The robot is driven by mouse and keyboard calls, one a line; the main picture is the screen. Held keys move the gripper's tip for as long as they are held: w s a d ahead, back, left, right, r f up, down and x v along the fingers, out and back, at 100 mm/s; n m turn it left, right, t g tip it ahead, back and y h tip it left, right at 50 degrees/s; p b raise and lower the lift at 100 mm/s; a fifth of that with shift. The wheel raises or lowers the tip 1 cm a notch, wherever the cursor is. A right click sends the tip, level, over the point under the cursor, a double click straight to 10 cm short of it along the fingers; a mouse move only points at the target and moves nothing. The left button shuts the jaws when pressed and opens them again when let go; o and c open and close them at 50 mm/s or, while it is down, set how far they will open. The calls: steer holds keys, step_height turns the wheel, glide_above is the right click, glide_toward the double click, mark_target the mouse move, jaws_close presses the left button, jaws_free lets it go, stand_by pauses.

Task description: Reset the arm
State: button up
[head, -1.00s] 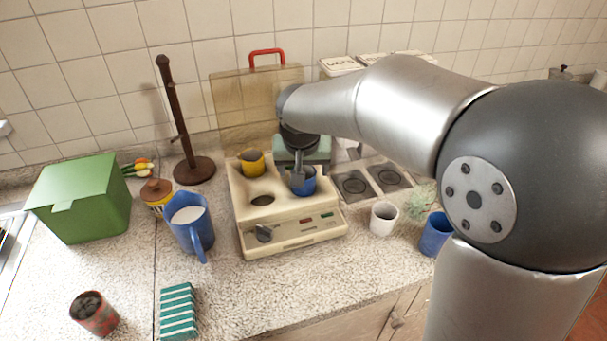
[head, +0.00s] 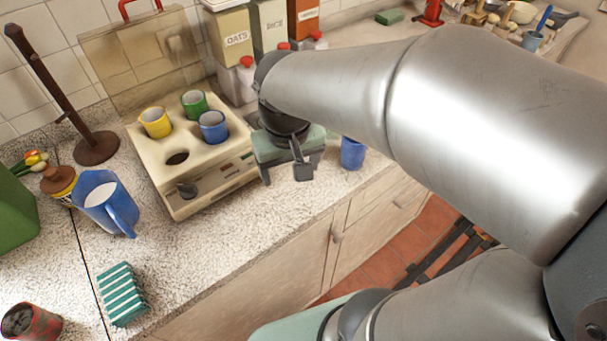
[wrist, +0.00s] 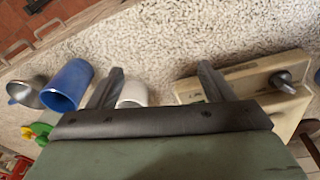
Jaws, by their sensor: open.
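My gripper (head: 290,172) is open and empty in the head view. It hangs over the counter just right of the cream cup-holding appliance (head: 215,180). In the wrist view its two fingers (wrist: 160,82) stand wide apart with nothing between them. The appliance holds a yellow cup (head: 155,122), a green cup (head: 194,104) and a blue cup (head: 213,126) in its holes. Its front left hole (head: 177,158) is empty. My arm covers much of the right side of the head view.
A second blue cup (head: 352,153) stands right of my gripper; a white cup (wrist: 132,95) shows beyond the fingers. A blue jug (head: 103,203), a striped sponge (head: 122,294) and a brown stand (head: 95,148) are at left. Canisters (head: 232,35) stand behind. The front counter middle is clear.

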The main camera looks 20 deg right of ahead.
steer(key=s+d+f+g, duration=0.1)
steer(key=s+d+f, duration=0.1)
steer(key=s+f, duration=0.2)
steer(key=s, duration=0.3)
steer(key=shift+s+d+f+y, duration=0.25)
steer(key=shift+s+y, duration=0.05)
steer(key=shift+s, duration=0.1)
stand_by(0.7)
